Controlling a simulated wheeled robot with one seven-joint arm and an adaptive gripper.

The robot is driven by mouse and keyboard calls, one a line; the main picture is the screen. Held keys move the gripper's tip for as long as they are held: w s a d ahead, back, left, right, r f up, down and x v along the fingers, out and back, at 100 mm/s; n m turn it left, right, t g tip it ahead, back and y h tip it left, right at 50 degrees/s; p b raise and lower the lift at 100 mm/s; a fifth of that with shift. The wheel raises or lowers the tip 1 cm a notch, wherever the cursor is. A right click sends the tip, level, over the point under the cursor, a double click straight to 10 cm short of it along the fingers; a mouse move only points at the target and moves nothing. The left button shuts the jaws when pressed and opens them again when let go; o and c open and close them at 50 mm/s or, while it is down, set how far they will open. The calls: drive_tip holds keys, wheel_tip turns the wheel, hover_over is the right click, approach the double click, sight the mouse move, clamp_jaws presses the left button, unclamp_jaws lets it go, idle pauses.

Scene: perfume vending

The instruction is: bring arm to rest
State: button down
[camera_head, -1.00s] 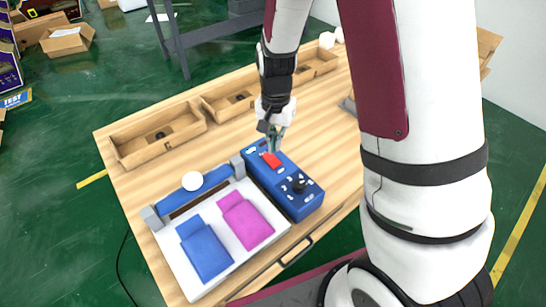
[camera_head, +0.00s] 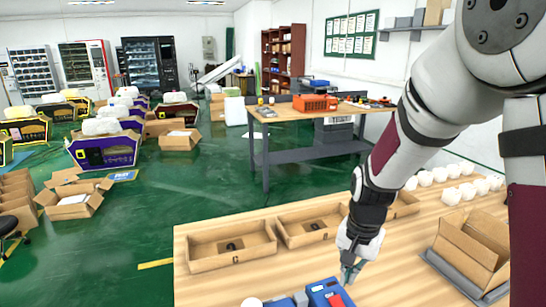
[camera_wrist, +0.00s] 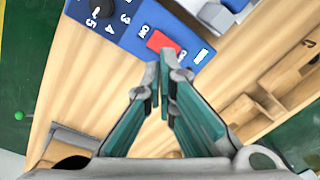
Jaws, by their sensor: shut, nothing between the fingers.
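My gripper (camera_head: 351,273) hangs over the near part of the wooden table (camera_head: 215,291), fingers down. In the wrist view its two teal fingers (camera_wrist: 164,88) meet at the tips with nothing between them. A blue control box (camera_wrist: 130,22) with a red button (camera_wrist: 163,41) and a black knob (camera_wrist: 103,7) lies just ahead of the fingertips. In the head view only the top of the blue box (camera_head: 325,292) shows at the bottom edge. Whether the fingertips touch the box is hard to tell, but they appear apart from it.
Cardboard trays (camera_head: 232,245) line the table's far side. A second workbench (camera_head: 300,113) stands behind.

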drive_tip(key=s+r+n+t, duration=0.4)
drive_tip(key=s+r+n, duration=0.3)
drive_tip(key=s+r, duration=1.2)
drive_tip(key=shift+s+d+r+t, duration=0.3)
drive_tip(key=shift+s+r, duration=0.05)
drive_tip(key=shift+r, duration=0.3)
idle(0.5)
